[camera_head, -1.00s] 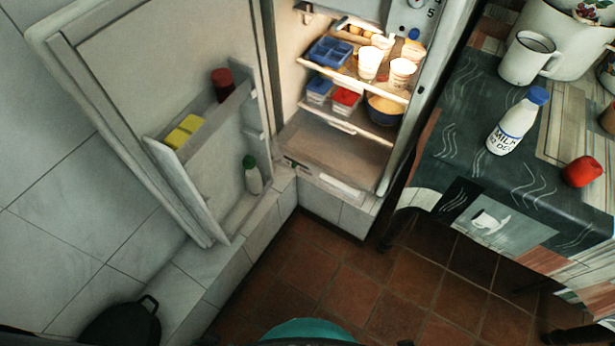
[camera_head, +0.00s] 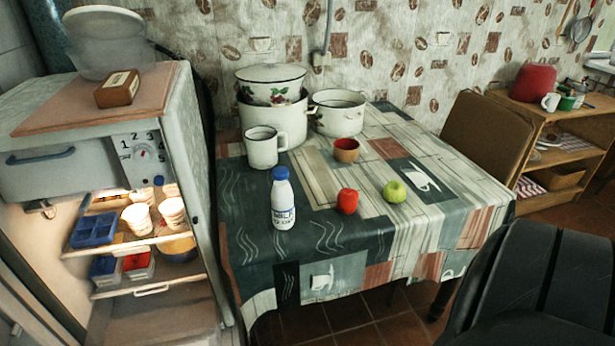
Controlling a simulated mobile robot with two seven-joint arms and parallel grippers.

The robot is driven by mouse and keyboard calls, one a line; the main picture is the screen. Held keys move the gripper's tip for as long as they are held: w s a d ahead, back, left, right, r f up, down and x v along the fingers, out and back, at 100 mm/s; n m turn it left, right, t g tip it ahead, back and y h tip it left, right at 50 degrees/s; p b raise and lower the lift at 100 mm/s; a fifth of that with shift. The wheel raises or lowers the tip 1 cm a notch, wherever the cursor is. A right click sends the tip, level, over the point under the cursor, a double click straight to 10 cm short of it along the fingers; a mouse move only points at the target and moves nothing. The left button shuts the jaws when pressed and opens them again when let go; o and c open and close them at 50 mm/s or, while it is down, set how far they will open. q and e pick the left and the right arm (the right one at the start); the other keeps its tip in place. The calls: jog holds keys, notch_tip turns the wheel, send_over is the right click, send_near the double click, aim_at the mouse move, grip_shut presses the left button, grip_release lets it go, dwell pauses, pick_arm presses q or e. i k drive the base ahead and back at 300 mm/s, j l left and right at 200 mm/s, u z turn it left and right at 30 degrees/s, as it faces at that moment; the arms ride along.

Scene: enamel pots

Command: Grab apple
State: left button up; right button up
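A red apple (camera_head: 348,201) and a green apple (camera_head: 394,191) sit on the table (camera_head: 440,240), which has a patterned cloth. The red one stands to the left of the green one, with a small gap between them. A white milk bottle (camera_head: 283,203) with a blue cap stands upright to the left of the red apple. Neither of my grippers is in view.
An open fridge (camera_head: 185,140) with lit shelves stands left of the table. Behind the apples are a brown bowl (camera_head: 346,150), a white mug (camera_head: 264,148) and enamel pots (camera_head: 338,114). A black chair (camera_head: 540,285) stands at front right. The table's front right is clear.

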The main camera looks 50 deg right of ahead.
aim_at(394, 191)
jog(key=z, duration=1.95)
